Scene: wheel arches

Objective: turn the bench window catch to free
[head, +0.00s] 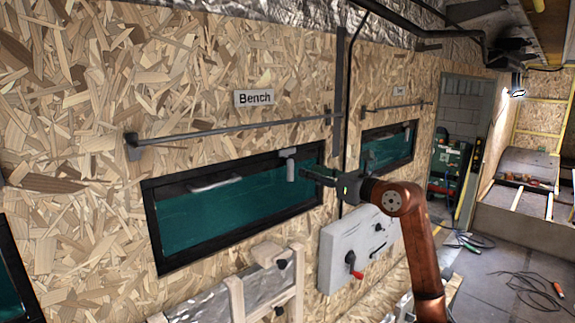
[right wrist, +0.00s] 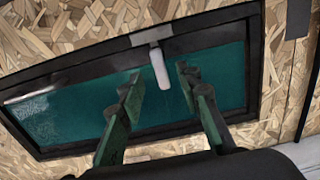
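The bench window (head: 235,205) is a dark-framed teal pane in the chipboard wall, below the "Bench" sign (head: 254,98). Its catch (head: 291,168) is a pale handle on a grey plate at the top of the frame, right of the window's middle, and it hangs downward. In the right wrist view the catch (right wrist: 159,68) shows ahead, between and beyond the fingertips. My right gripper (head: 308,174) is just right of the catch in the head view. Its green fingers (right wrist: 161,82) are apart with nothing between them, and no contact with the catch shows. My left gripper is not in view.
A rail (head: 235,130) runs along the wall above the window. A pale bar handle (head: 215,184) sits on the window's upper left. A white panel with a red knob (head: 352,260) is below my right arm. A wooden frame (head: 268,285) stands below the window. A second window (head: 388,148) is farther right.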

